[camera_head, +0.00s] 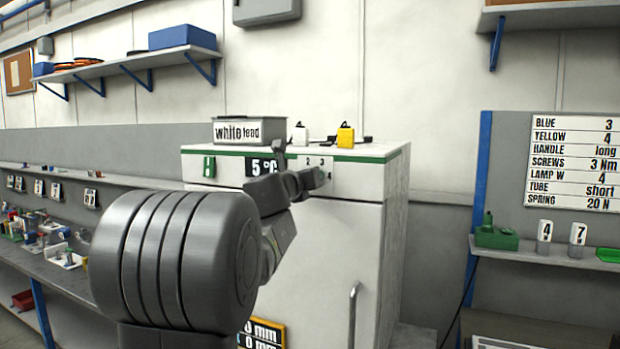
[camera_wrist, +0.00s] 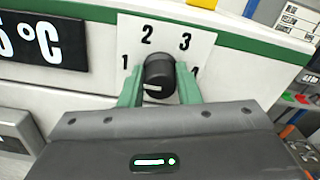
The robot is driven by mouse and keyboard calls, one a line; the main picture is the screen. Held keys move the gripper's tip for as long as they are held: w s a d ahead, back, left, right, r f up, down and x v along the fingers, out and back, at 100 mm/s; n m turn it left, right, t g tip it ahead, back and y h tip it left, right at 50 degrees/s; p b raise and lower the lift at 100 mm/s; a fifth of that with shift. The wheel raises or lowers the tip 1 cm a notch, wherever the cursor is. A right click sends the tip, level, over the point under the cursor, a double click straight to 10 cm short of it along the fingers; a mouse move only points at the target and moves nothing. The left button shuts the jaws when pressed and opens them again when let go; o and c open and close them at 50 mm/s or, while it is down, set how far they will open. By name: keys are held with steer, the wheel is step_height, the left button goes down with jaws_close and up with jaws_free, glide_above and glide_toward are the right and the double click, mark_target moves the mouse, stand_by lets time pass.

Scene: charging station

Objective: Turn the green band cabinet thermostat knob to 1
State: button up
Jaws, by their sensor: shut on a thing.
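The white cabinet (camera_head: 345,240) with the green band (camera_head: 375,154) stands in the middle of the head view. Its white dial plate (camera_wrist: 165,28) carries the numbers 1, 2, 3 and 4 in an arc. The black thermostat knob (camera_wrist: 160,70) sits below these numbers in the wrist view. A short white mark shows on the lower part of its face; I cannot tell which number it indicates. My gripper (camera_wrist: 160,82) is shut on the knob, with one greenish finger on each side. In the head view my gripper (camera_head: 318,178) is at the dial and hides the knob.
A black 5 °C display (camera_head: 264,167) is left of the dial. A "white lead" box (camera_head: 250,131) and a yellow item (camera_head: 345,137) stand on the cabinet top. The cabinet's door handle (camera_head: 353,312) sticks out below. A shelf (camera_head: 560,254) is at right.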

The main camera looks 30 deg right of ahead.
steer(key=o, duration=1)
steer(key=b+v, duration=0.2)
steer(key=v, duration=1.2)
steer(key=shift+w+d, duration=0.1)
steer(key=shift+d, duration=0.05)
steer(key=p+x, duration=0.2)
steer(key=x, duration=1.1)
steer(key=shift+w+d, duration=0.25)
